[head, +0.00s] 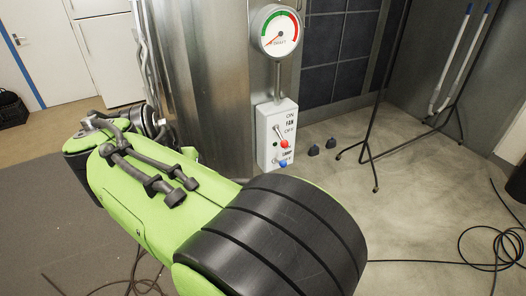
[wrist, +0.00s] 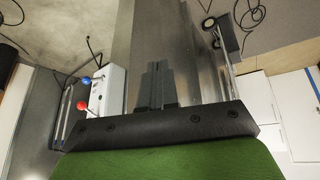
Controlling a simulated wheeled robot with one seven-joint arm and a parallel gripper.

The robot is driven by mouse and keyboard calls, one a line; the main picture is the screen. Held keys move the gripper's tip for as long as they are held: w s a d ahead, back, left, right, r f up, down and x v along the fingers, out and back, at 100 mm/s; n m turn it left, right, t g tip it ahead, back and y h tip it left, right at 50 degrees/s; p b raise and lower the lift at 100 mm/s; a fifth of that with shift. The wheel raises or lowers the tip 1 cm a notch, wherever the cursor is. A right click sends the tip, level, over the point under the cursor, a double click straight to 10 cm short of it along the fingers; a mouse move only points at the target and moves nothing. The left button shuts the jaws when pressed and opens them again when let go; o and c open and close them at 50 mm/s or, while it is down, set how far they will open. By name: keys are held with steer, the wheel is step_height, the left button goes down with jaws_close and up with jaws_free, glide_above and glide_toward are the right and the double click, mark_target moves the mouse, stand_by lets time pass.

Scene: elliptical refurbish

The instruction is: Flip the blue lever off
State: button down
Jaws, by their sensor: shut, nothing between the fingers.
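The blue lever (head: 283,163) is the lower knob on a white control box (head: 265,140) fixed to the metal column. It also shows in the wrist view (wrist: 86,80), left of the box's face. A red lever (head: 284,143) sits above it in the head view, by the FAN ON/OFF lettering; it also shows in the wrist view (wrist: 81,105). My gripper (wrist: 158,68) is shut and empty in the wrist view, to the right of the box and apart from both levers. In the head view my arm hides much of the lower left, and the fingers cannot be made out.
A round gauge (head: 280,31) stands above the box. The metal column (head: 210,80) rises behind my arm. A thin black stand (head: 370,150) and a coiled cable (head: 490,245) are on the right. Some floor between them is clear.

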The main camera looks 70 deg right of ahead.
steer(key=s+d+r+m+g+p, duration=0.2)
steer(key=d+m+g, duration=0.2)
steer(key=d+m, duration=0.2)
steer(key=s+d+r+m+g+p, duration=0.2)
steer(key=s+d+m+g, duration=0.1)
steer(key=d+m, duration=0.2)
steer(key=shift+s+d+r+m+g, duration=0.3)
steer(key=shift+d+m+g, duration=0.1)
steer(key=shift+m, duration=0.5)
steer(key=shift+f, duration=0.1)
steer(key=b+x, duration=0.1)
steer(key=x, duration=0.6)
steer(key=b+x, duration=0.2)
steer(key=x, duration=0.5)
steer(key=shift+w+d, duration=0.1)
steer(key=shift+d, duration=0.1)
steer(key=shift+b, duration=0.45)
